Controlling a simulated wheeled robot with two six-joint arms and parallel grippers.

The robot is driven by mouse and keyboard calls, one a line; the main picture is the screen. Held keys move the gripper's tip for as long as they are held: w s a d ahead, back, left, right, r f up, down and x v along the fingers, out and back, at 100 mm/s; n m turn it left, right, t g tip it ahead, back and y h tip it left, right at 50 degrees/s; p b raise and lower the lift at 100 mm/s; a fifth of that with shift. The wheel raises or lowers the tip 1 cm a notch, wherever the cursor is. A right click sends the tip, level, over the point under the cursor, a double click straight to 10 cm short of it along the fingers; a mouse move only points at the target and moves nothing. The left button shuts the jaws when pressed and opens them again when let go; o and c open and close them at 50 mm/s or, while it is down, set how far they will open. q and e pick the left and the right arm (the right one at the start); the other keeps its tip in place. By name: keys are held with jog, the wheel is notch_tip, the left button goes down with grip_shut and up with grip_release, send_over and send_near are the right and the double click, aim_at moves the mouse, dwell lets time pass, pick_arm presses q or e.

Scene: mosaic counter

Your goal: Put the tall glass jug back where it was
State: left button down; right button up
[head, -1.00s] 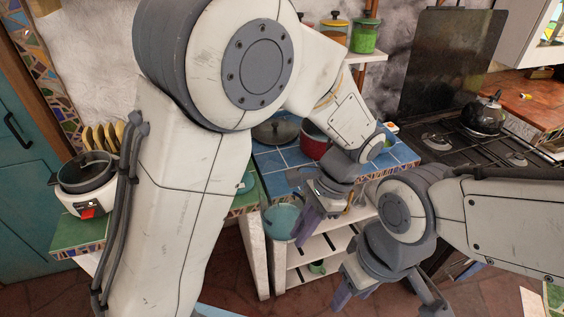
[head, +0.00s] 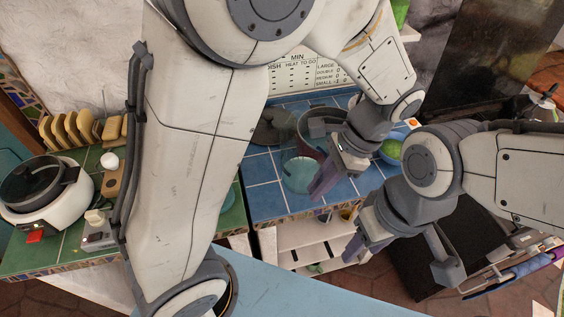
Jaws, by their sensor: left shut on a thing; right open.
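The tall clear glass jug (head: 299,172), teal towards its bottom, is over the front part of the blue-tiled counter (head: 264,196) in the head view. My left gripper (head: 324,181) is shut on its right side. The jug looks upright; whether its base touches the tiles I cannot tell. My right gripper (head: 360,246) is open and empty, lower and to the right, in front of the counter's edge.
A red pot (head: 322,128) stands close behind the jug. A blue bowl (head: 388,155) with something green is to the right. A white cooker (head: 45,205) and bread slices (head: 78,128) are on the green counter at left. Shelves (head: 305,240) are below.

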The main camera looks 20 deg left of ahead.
aim_at(283, 170)
pick_arm(q)
jog(key=w+a+f, duration=0.2)
jog(key=a, duration=0.1)
jog(key=w+a+f+p, duration=0.1)
jog(key=w+a+f, duration=0.1)
jog(key=a, duration=0.1)
jog(key=w+a+f+p, duration=0.1)
jog(key=w+a+f, duration=0.1)
jog(key=a, duration=0.1)
jog(key=shift+w+a+f, duration=0.25)
jog(key=shift+a+f, duration=0.05)
jog(key=shift+a, duration=0.05)
notch_tip(283, 170, down, 4)
jog(key=shift+r+p, duration=0.15)
jog(key=shift+p, duration=0.55)
jog(key=shift+f, duration=0.3)
